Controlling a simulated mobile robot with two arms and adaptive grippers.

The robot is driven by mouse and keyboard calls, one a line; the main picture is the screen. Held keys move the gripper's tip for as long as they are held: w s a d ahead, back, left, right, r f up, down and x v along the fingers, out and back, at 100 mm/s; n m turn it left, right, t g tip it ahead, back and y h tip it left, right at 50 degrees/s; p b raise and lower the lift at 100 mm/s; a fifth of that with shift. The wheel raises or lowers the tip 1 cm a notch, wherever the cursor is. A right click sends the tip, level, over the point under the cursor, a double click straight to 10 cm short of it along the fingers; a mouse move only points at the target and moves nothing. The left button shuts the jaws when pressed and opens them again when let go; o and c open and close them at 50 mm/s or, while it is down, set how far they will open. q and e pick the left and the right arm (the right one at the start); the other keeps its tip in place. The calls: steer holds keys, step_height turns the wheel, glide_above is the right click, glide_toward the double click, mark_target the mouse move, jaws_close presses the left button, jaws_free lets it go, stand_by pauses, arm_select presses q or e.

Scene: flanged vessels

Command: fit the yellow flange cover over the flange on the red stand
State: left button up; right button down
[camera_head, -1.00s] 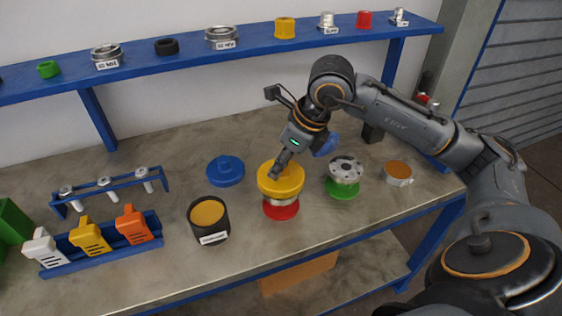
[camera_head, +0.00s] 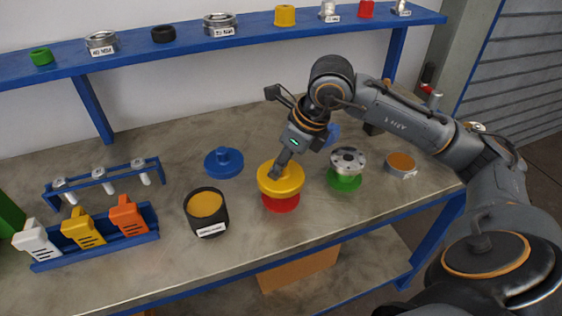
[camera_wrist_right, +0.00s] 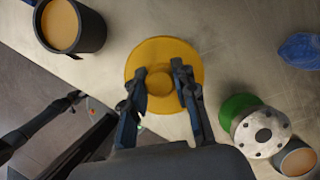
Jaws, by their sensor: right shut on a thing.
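The yellow flange cover (camera_head: 281,180) sits level directly above the red stand (camera_head: 281,203), with its rim close to the red base. The flange between them is hidden under the cover. My right gripper (camera_head: 277,172) comes down on the cover from above and is shut on its central knob. In the right wrist view, the two fingers (camera_wrist_right: 161,88) stand on either side of the knob of the round yellow cover (camera_wrist_right: 190,55). My left gripper is not in view.
A silver flange on a green stand (camera_head: 344,182) is close on the right, with an orange-topped cup (camera_head: 401,165) beyond. A black cup (camera_head: 192,212) and a blue cover (camera_head: 223,170) lie left. A blue shelf (camera_head: 130,61) runs behind.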

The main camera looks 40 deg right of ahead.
steer(key=shift+f, duration=0.25)
steer(key=c, duration=1)
jaws_free()
steer(key=shift+o, duration=0.2)
steer(key=shift+r, duration=0.1)
steer(key=v, duration=1.2)
